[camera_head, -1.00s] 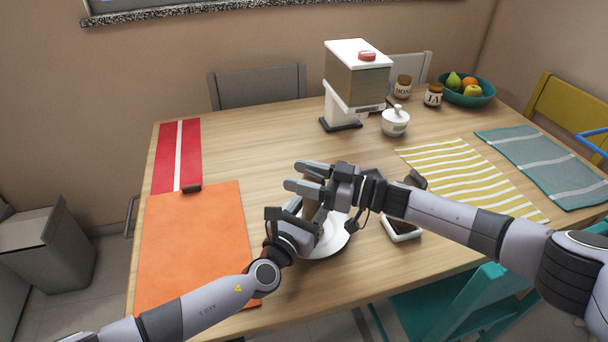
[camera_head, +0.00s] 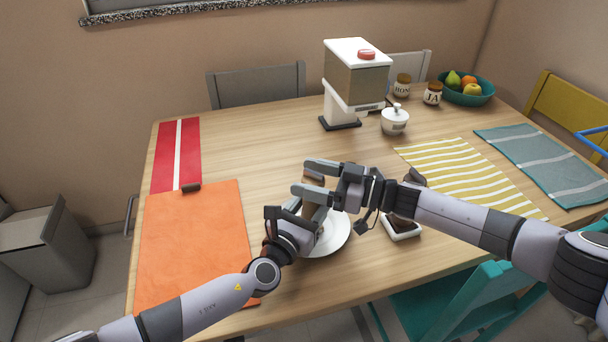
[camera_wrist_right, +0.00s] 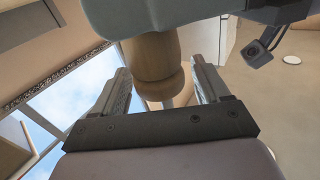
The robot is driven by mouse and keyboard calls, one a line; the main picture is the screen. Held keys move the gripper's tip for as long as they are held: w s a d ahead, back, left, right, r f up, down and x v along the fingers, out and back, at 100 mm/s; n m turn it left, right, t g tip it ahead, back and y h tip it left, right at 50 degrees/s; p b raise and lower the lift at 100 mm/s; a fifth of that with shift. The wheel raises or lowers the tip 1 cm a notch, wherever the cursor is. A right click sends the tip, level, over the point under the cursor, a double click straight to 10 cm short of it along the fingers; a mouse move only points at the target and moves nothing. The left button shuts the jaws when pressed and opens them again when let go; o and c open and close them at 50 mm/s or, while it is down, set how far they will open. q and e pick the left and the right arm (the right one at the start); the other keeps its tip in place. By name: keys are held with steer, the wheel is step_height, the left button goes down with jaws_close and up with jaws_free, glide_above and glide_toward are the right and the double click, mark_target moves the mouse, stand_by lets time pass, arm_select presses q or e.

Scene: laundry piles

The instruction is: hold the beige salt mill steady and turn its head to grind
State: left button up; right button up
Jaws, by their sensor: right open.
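The beige salt mill (camera_head: 317,213) stands upright over a white plate, largely hidden by my grippers in the head view. In the right wrist view its rounded wooden head (camera_wrist_right: 153,58) shows between the fingers. My left gripper (camera_head: 308,214) is around the mill's body and looks shut on it. My right gripper (camera_head: 311,178) is at the head from the right, with its fingers apart on either side of the mill. In the right wrist view this gripper (camera_wrist_right: 159,72) is open, with a gap visible beside the mill.
The white plate (camera_head: 340,235) lies below the grippers. An orange mat (camera_head: 190,235) lies left. A dispenser (camera_head: 355,85) and lidded white pot (camera_head: 395,122) stand behind.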

arm_select(q)
steer(key=o, duration=1.3)
arm_select(e)
steer(key=v, duration=0.5)
steer(key=shift+s+d, duration=0.1)
steer(key=shift+d, duration=0.2)
